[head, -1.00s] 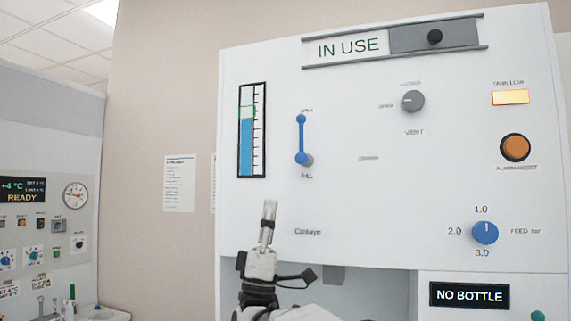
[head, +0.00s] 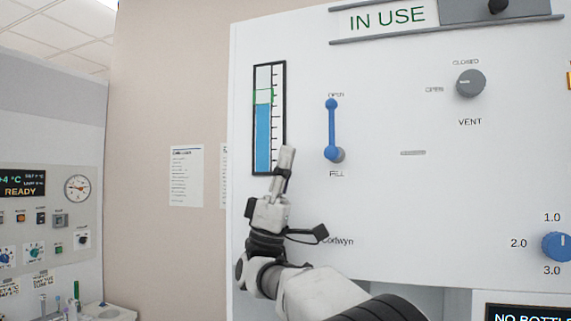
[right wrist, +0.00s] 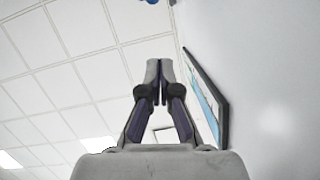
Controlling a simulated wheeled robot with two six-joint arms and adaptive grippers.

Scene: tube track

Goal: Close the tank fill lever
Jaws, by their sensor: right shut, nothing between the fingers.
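The blue tank fill lever (head: 332,128) is on the white panel, upright, with its knob at the top by the OPEN label and its grey pivot at the bottom above FILL. In the right wrist view a bit of blue, likely the lever's knob (right wrist: 151,1), shows at the top edge. My right gripper (head: 287,152) is shut and empty, pointing up. In the head view it is left of and slightly below the lever, overlapping the level gauge's lower right corner. Its fingertips (right wrist: 158,66) meet in the right wrist view. My left gripper is not in view.
The level gauge (head: 268,150) with blue fill is left of the lever; it also shows in the right wrist view (right wrist: 205,97). The grey VENT knob (head: 470,83) and blue feed knob (head: 558,247) are to the right. The panel between lever and VENT is mostly clear.

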